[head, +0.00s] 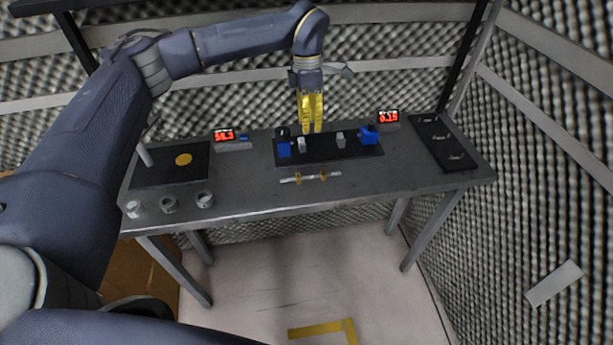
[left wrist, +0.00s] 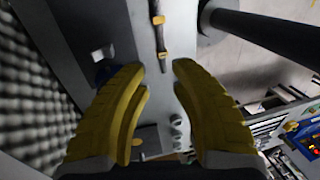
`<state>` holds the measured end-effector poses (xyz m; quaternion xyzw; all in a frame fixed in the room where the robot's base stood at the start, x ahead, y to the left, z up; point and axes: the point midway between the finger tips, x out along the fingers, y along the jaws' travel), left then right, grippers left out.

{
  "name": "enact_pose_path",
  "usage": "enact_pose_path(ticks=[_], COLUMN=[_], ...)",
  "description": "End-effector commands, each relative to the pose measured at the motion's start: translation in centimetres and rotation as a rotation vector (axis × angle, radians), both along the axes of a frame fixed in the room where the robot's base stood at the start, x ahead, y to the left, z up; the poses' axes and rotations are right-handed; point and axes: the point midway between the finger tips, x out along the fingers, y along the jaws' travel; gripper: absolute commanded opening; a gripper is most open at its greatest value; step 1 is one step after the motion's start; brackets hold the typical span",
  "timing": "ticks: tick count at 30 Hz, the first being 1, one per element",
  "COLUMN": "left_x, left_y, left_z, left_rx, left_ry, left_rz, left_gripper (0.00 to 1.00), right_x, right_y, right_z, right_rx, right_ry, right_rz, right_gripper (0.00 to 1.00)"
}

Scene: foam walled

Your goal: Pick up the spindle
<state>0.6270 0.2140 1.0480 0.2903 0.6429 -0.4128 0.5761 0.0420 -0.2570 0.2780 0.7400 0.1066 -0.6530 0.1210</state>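The spindle (head: 311,178) is a thin pale rod with two brass-coloured collars. It lies across the front middle of the grey table (head: 250,200). It also shows at the top of the left wrist view (left wrist: 161,38), beyond the fingertips. My left gripper (head: 311,128) has yellow fingers pointing down above the table, behind the spindle and near the black fixture plate. In the left wrist view the left gripper's fingers (left wrist: 158,68) are spread, with nothing between them. My right gripper is not in view.
A black plate (head: 345,153) with blue and grey blocks lies behind the spindle. Several small cups (head: 168,204) sit front left. A black panel (head: 440,140) lies at the right. The table around the spindle is clear.

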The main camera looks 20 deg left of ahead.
Motion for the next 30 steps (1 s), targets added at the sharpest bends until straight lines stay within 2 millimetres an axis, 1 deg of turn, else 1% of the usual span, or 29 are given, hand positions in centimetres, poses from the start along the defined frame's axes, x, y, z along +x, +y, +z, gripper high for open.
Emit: enact_pose_path(ticks=[2,5,12,18,24,30], left_x=[-0.2,-0.5,-1.2,-1.8,-2.0,-2.1], left_y=[0.2,0.1,-0.4,-0.8,-1.0,-1.0], left_z=[-0.6,-2.1,-6.5,-9.5,-11.3,-12.0], left_rx=[0.007,0.007,0.005,0.004,0.005,0.004], left_ry=[0.003,0.005,0.004,0.004,0.003,0.001], left_rz=[0.0,0.0,0.001,0.001,0.001,0.001], left_gripper=[0.24,0.24,0.24,0.24,0.24,0.24], right_x=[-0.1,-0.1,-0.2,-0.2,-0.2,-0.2], right_y=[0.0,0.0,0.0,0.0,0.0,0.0], right_z=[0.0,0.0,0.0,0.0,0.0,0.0], right_rx=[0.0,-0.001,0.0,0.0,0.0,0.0], right_ry=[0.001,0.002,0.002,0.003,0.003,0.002], right_rz=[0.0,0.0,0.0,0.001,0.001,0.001], right_gripper=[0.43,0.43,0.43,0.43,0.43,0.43])
